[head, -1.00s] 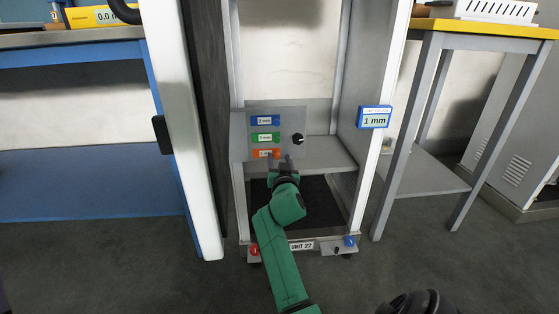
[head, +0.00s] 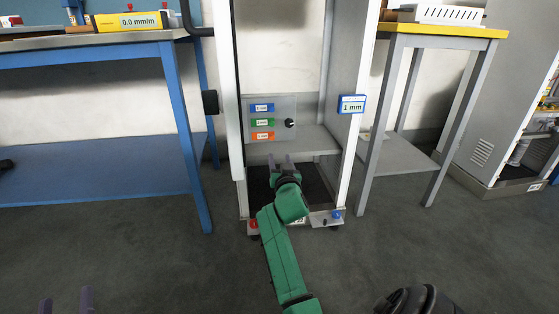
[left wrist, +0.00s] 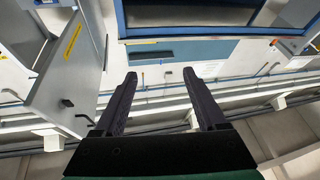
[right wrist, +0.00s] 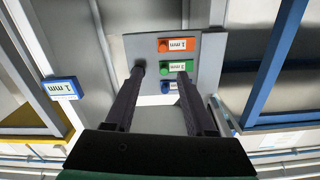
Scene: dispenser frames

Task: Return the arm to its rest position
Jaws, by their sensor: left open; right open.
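My right arm (head: 284,258), green, reaches forward from the bottom middle of the head view toward the open cabinet. Its gripper (head: 281,163) is open and empty, in front of and below the grey panel (head: 283,105). In the right wrist view the open fingers (right wrist: 160,73) overlap the panel's picture, with nothing between them. The panel has blue, green and orange labels and a black knob (head: 290,123). My left gripper (head: 66,302) is open at the bottom left of the head view, only its fingertips showing. In the left wrist view its fingers (left wrist: 159,73) are apart and empty.
The cabinet's side posts (head: 357,115) flank the right gripper, and a shelf (head: 318,140) sits under the panel. A blue bench (head: 183,140) stands left and a yellow-edged table (head: 443,115) right. The floor (head: 130,235) before them is clear.

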